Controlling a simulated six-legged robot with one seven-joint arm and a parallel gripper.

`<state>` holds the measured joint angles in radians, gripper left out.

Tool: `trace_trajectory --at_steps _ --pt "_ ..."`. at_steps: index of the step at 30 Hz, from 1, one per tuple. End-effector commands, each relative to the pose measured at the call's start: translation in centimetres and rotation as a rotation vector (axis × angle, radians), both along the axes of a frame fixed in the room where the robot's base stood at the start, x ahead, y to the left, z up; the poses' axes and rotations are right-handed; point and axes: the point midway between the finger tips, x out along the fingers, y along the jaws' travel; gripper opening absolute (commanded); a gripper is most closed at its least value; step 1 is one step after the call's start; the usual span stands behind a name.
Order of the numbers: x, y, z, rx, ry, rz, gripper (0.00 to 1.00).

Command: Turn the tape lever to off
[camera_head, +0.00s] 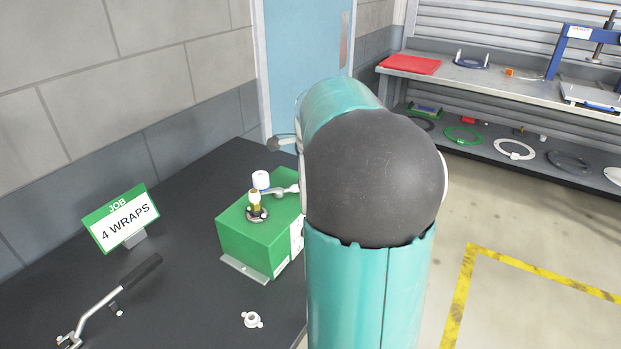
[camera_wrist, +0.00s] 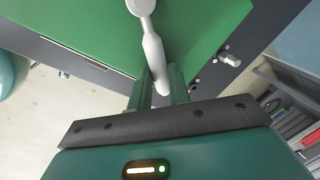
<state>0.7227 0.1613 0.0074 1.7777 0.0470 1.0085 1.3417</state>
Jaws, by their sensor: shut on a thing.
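A green box (camera_head: 250,235) stands on the dark bench, with a brass fitting (camera_head: 255,198) on a dark round base and a white cylinder (camera_head: 261,180) on its top. A pale grey lever (camera_head: 281,191) reaches right from there until my arm hides it. In the wrist view the lever (camera_wrist: 151,45) runs from a rounded end at the top edge down between my fingers. My gripper (camera_wrist: 159,78) is shut on the lever's lower end, over the green top. My arm hides my gripper in the head view. I see no off marking.
The floor at right is clear.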

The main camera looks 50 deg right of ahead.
Motion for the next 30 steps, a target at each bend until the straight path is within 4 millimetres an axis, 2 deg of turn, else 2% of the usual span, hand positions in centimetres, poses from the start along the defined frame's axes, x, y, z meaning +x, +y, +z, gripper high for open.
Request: trace_trajectory --at_steps 18,30 --pt "-2.6 3.3 0.1 0.001 0.000 -0.566 0.00" --pt "-3.3 5.1 0.1 0.001 -0.001 -0.809 0.00"
